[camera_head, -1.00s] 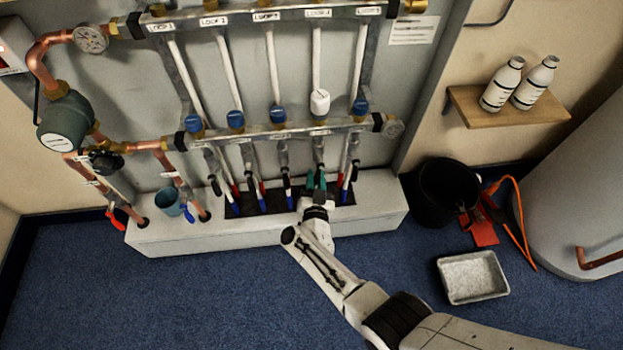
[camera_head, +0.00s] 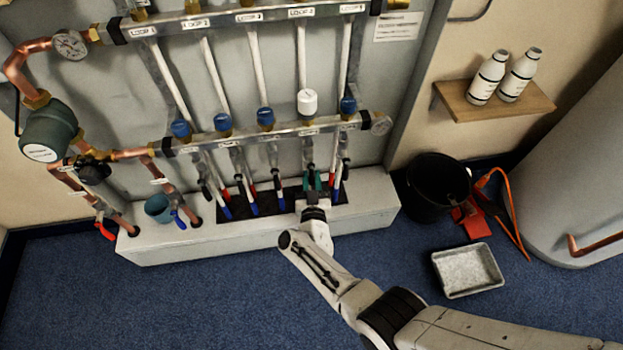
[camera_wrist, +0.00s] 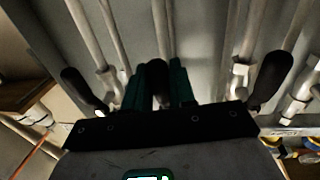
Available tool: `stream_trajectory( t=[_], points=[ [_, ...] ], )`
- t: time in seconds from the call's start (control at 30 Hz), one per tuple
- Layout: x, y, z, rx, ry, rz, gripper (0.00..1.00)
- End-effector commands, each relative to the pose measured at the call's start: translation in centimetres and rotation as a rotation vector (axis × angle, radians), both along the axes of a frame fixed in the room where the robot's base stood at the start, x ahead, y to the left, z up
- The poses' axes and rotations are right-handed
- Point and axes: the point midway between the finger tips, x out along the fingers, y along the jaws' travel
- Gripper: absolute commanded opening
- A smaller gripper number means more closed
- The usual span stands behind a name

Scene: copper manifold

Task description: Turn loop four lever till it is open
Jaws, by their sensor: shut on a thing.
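The manifold's fourth loop carries a white cap (camera_head: 307,102) on its pipe, unlike the blue caps on the others. Below it, my gripper (camera_head: 313,182) is at the fourth valve, and its fingers hide most of the lever in the head view. In the wrist view, the black loop four lever (camera_wrist: 158,76) stands between the teal fingers of my gripper (camera_wrist: 157,88), which are shut on it. The lever's grip end points toward my wrist camera. Its exact angle to the pipe is hard to tell.
Neighbouring black levers stand close on the left (camera_wrist: 82,90) and right (camera_wrist: 270,80). A white ledge (camera_head: 365,205) runs below the manifold. A black bucket (camera_head: 437,188), a red dustpan (camera_head: 470,215) and a grey tray (camera_head: 468,270) are to the right. Blue floor is clear at front left.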

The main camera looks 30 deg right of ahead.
Motion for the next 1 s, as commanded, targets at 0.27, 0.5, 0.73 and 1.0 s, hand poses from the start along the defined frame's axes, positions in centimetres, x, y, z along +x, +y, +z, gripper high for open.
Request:
stream_trajectory(
  t=[0.27,0.5,0.73,1.0],
  points=[
    [-0.1,0.0,-0.1,-0.002,0.002,0.000,0.42],
    [-0.1,0.0,0.0,-0.001,0.000,-0.001,0.43],
    [-2.0,1.0,0.2,-0.001,0.003,0.003,0.43],
    [-6.6,3.3,0.2,-0.003,0.004,0.004,0.43]
  ],
)
